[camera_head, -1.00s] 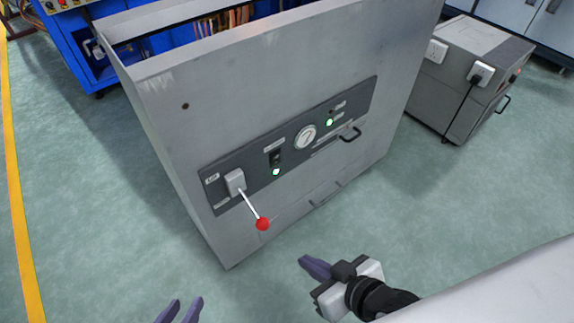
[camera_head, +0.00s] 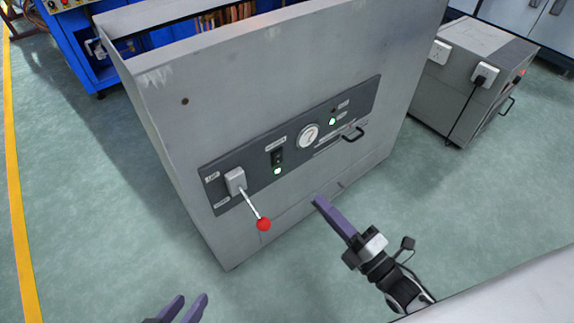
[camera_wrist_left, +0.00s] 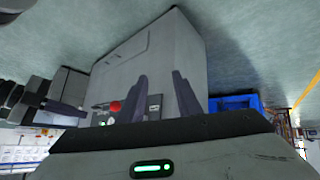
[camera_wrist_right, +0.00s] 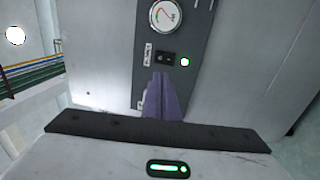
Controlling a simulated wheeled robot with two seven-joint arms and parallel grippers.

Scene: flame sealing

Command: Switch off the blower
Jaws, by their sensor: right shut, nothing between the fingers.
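The grey cabinet (camera_head: 265,90) carries a dark control panel (camera_head: 232,169). On it is a small black switch (camera_head: 277,157) with a lit green lamp (camera_head: 277,171) below it. The right wrist view shows the switch (camera_wrist_right: 166,58) and green lamp (camera_wrist_right: 185,62) just beyond my fingertips. My right gripper (camera_head: 318,202) is shut and empty, in front of the panel, right of and below the switch, apart from it in the head view. My left gripper (camera_head: 190,299) is open and empty, low in front of the cabinet; its spread fingers (camera_wrist_left: 162,88) show in the left wrist view.
A lever with a red ball (camera_head: 263,224) sticks out at the panel's left. A round gauge (camera_head: 308,136), another green lamp (camera_head: 332,121) and a black handle (camera_head: 353,134) are to the right. A smaller grey box (camera_head: 455,85) stands at right. Floor in front is clear.

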